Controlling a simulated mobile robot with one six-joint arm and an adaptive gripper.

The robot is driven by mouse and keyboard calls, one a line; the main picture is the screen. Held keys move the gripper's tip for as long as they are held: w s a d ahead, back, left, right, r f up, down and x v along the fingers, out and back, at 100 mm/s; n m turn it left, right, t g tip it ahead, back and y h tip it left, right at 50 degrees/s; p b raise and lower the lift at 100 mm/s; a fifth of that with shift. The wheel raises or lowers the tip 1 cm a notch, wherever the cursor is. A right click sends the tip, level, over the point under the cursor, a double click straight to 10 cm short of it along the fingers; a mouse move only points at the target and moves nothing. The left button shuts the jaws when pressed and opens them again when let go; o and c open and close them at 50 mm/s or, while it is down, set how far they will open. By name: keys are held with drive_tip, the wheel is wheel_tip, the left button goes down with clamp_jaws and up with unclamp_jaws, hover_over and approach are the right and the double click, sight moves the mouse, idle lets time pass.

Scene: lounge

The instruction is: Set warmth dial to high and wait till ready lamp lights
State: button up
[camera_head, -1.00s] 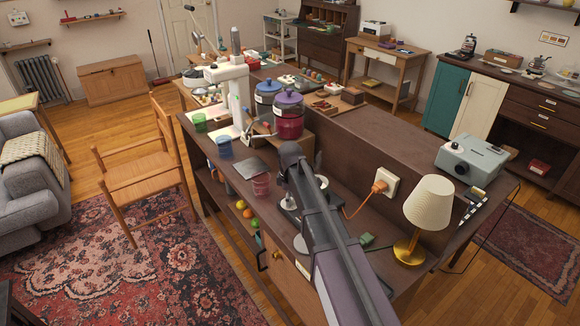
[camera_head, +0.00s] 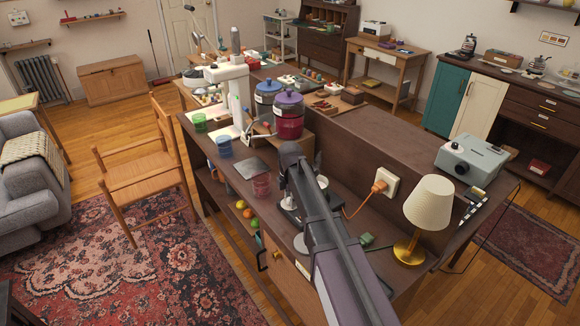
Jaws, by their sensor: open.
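My arm reaches up from the bottom over the dark brown desk (camera_head: 345,160). My gripper (camera_head: 287,192) points down beyond the wrist, mostly hidden by my arm; it is open, and no object shows in it. A pale, metallic round-based item (camera_head: 290,206) sits right below it, partly covered. Whether they touch cannot be told. An orange plug (camera_head: 379,187) is in a white socket (camera_head: 386,181), and its cord runs behind my arm towards that item. No warmth dial or ready lamp can be made out.
Two lidded jars (camera_head: 289,118) stand behind. A lamp (camera_head: 428,205) and a grey projector-like box (camera_head: 471,159) are to the right. A small green block (camera_head: 366,239) lies near my arm.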

drive_tip(key=n, duration=0.4)
wheel_tip(320, 180, up, 14)
drive_tip(key=p, duration=1.3)
drive_tip(key=shift+p, duration=0.4)
drive_tip(key=shift+f, duration=0.1)
drive_tip(key=s+d+m, duration=0.7)
drive_tip(key=s+m, duration=0.3)
drive_tip(key=m, duration=0.3)
drive_tip(key=s+d+m, duration=0.7)
drive_tip(key=s+m, duration=0.3)
drive_tip(key=m, duration=0.3)
drive_tip(key=shift+s+d+f+m, duration=0.15)
drive_tip(key=shift+s+d+m, duration=0.15)
drive_tip(key=shift+s+d, duration=0.1)
idle(1.8)
